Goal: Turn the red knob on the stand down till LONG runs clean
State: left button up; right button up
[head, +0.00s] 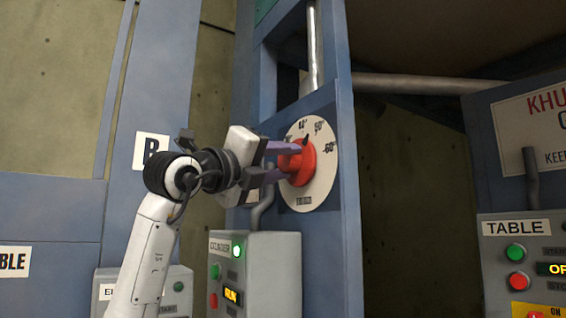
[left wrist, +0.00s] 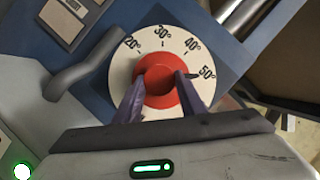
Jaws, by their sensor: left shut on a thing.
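The red knob (head: 297,162) sits at the centre of a round white dial (head: 322,180) on a blue post. My left gripper (head: 276,162) comes in from the left, its two purple fingers shut on the knob from both sides. In the left wrist view the knob (left wrist: 160,85) is between the fingers (left wrist: 158,104). A dark pointer (left wrist: 191,75) reaches towards the 50° mark; its exact reading is hard to tell. Marks for 20°, 30° and 40° also show there. My right gripper is not in view. Nothing readable as LONG shows.
A grey CYLINDER box (head: 256,262) with a lit green button stands below the dial. A TABLE control box (head: 525,258) is at the right. A bent grey pipe (left wrist: 88,68) lies beside the dial. Blue framework surrounds the dial.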

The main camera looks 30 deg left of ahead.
pick_arm(q)
jog(key=o, duration=1)
jog(key=shift+o, duration=0.2)
jog(key=shift+s+f+b, duration=0.2)
jog(key=shift+s+b, duration=0.1)
jog(key=shift+s, duration=0.15)
jog(key=b+v, duration=0.2)
jog(key=v, duration=0.7)
jog(key=shift+s+b, duration=0.2)
jog(key=shift+b, duration=0.15)
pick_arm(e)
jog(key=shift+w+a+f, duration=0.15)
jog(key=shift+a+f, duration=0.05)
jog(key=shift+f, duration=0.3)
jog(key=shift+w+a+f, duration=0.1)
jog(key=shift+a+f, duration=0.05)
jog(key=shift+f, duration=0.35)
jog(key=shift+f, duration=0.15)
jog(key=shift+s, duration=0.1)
